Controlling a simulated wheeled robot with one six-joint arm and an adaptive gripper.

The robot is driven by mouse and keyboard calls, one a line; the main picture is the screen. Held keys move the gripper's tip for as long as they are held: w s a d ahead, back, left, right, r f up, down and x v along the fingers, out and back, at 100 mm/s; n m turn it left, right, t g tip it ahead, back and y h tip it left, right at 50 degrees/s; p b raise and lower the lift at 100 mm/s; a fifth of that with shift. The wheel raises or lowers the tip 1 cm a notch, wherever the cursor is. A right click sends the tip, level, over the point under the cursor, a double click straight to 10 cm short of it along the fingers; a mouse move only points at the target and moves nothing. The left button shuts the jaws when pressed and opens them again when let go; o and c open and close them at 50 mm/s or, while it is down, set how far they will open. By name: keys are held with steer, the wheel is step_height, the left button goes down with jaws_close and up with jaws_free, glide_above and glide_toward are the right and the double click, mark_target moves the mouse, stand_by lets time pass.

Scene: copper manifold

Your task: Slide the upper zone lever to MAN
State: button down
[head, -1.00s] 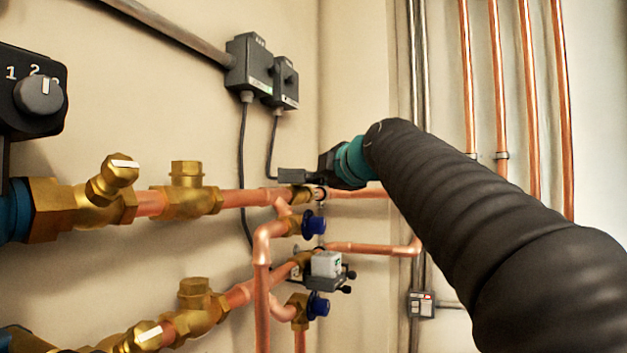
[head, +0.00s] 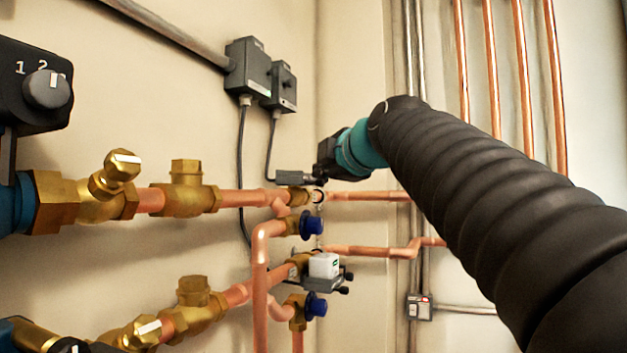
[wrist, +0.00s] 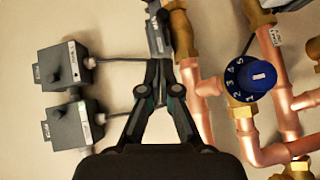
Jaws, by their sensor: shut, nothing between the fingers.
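The upper zone valve's grey head (head: 295,178) sits on the upper copper line in the head view. It also shows at the top of the wrist view (wrist: 158,32), and its lever and markings cannot be made out clearly. My gripper (wrist: 159,74) is shut and empty, with its tips at the near end of this grey head. I cannot tell whether they touch it. In the head view my dark gripper is just above and right of the valve, its tips hard to make out.
The lower zone valve, with a white box (head: 324,265), is below. Blue knobs (head: 312,226) stick out close under the upper valve, and a numbered blue dial (wrist: 258,80) is right of my fingers. Two grey wall boxes (head: 249,68) with cables hang above.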

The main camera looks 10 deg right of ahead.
steer(key=f+b+v, duration=0.1)
steer(key=v, duration=0.6)
steer(key=shift+s+a+r, duration=0.15)
steer(key=shift+a+r, duration=0.05)
steer(key=shift+r, duration=0.25)
step_height(320, 180, down, 25)
steer(key=d+m+g+h, duration=0.25)
steer(key=m+g, duration=0.35)
steer(key=m, duration=0.8)
steer(key=s+f+m+g, duration=0.2)
steer(key=s+f, duration=0.8)
steer(key=f, duration=0.3)
steer(key=s+f+m+g+h, duration=0.1)
steer(key=s+f+m+g, duration=0.1)
steer(key=s+f, duration=0.8)
steer(key=shift+f+m, duration=0.5)
steer(key=shift+f, duration=1.6)
